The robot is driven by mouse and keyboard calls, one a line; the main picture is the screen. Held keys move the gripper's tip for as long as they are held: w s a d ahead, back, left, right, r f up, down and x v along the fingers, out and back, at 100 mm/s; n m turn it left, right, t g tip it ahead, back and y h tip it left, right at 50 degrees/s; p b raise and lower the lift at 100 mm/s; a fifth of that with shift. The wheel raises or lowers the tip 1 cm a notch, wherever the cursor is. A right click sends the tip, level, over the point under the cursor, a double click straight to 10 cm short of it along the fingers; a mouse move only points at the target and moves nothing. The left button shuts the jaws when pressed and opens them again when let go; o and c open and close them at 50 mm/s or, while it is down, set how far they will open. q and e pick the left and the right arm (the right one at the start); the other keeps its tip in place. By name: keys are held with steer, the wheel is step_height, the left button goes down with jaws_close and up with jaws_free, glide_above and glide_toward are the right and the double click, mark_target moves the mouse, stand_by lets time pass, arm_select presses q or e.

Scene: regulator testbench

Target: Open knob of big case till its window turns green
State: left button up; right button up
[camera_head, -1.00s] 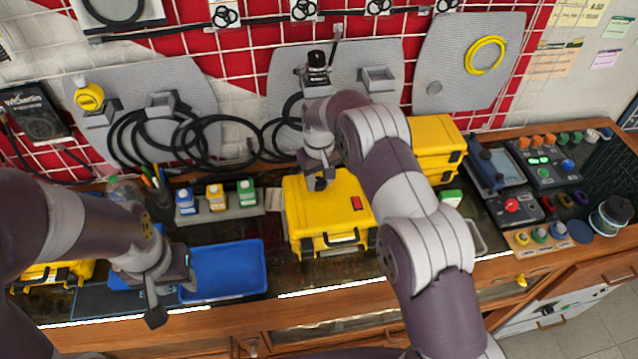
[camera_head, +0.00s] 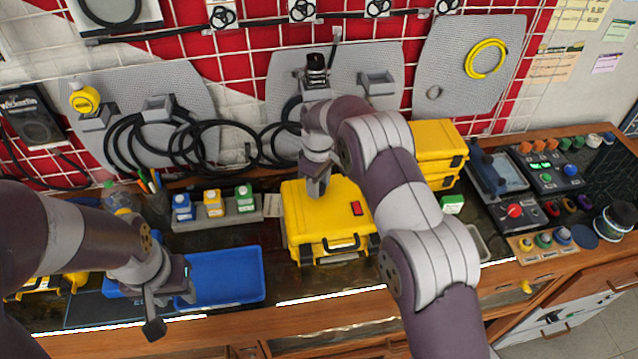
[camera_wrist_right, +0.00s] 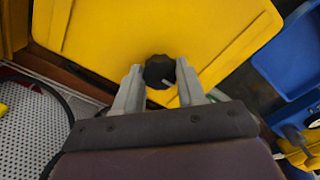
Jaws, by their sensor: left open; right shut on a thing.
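The big yellow case (camera_head: 318,218) stands on the bench in the middle of the head view, with its black handle facing front. A small red window (camera_head: 356,208) shows on its top. The black round knob (camera_wrist_right: 160,71) with a pale mark sits on the yellow lid in the right wrist view. My right gripper (camera_wrist_right: 160,80) points down at the lid and is shut on the knob, one finger on each side. In the head view my right gripper (camera_head: 314,188) hides the knob. My left gripper (camera_head: 170,303) is open and empty near the blue tray.
The blue tray (camera_head: 225,278) lies left of the case. A rack with blue, yellow and green bottles (camera_head: 213,203) stands behind it. Stacked yellow cases (camera_head: 437,140) are behind right. Control panels (camera_head: 520,212) fill the right side. Black cables hang on the wall behind.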

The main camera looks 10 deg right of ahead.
steer(key=shift+w, duration=0.1)
steer(key=o, duration=0.8)
steer(key=shift+o, duration=1.3)
steer(key=shift+a, duration=0.15)
step_height(320, 180, up, 13)
steer(key=p, duration=1.1)
steer(key=shift+f, duration=0.15)
